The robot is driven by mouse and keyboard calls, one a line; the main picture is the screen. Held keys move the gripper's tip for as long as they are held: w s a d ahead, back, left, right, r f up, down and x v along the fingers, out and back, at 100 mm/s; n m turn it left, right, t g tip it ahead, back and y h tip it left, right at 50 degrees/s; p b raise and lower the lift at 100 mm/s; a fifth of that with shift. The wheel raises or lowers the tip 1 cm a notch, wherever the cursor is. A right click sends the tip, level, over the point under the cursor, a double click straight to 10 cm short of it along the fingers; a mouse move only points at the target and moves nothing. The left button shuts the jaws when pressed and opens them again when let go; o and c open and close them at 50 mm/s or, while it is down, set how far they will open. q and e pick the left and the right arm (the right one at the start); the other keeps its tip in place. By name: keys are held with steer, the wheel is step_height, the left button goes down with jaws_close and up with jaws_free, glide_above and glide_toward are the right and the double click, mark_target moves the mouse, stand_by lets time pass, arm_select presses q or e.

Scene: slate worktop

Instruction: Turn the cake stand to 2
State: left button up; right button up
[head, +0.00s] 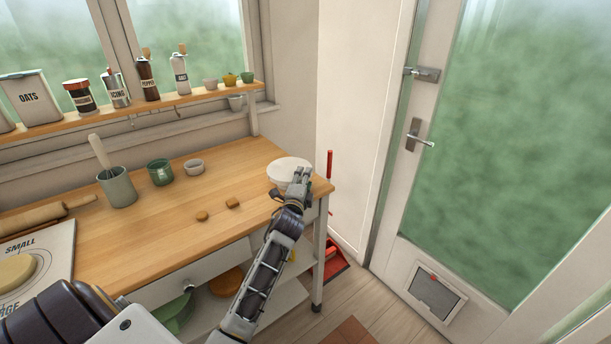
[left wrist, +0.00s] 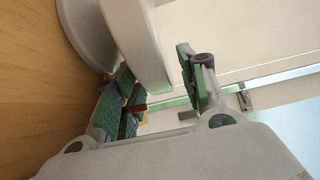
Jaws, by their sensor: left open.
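The white cake stand (head: 286,169) is at the right end of the wooden worktop, near its corner. In the left wrist view its plate (left wrist: 142,50) shows edge-on, with the wider base or foot (left wrist: 88,36) against the wood. My left gripper (head: 299,180) is at the near right side of the stand, partly covering it. In the left wrist view its two fingers (left wrist: 158,92) are apart, and the plate's rim reaches toward the gap between them. I cannot tell whether they touch it. No number on the stand is readable. My right gripper is not in view.
Two small brown pieces (head: 217,209) lie left of the stand. A shelf of jars (head: 148,112) runs along the window. A door (head: 420,200) is at the right.

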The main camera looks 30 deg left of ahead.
arm_select(q)
steer(key=shift+x, duration=1.55)
jaws_close()
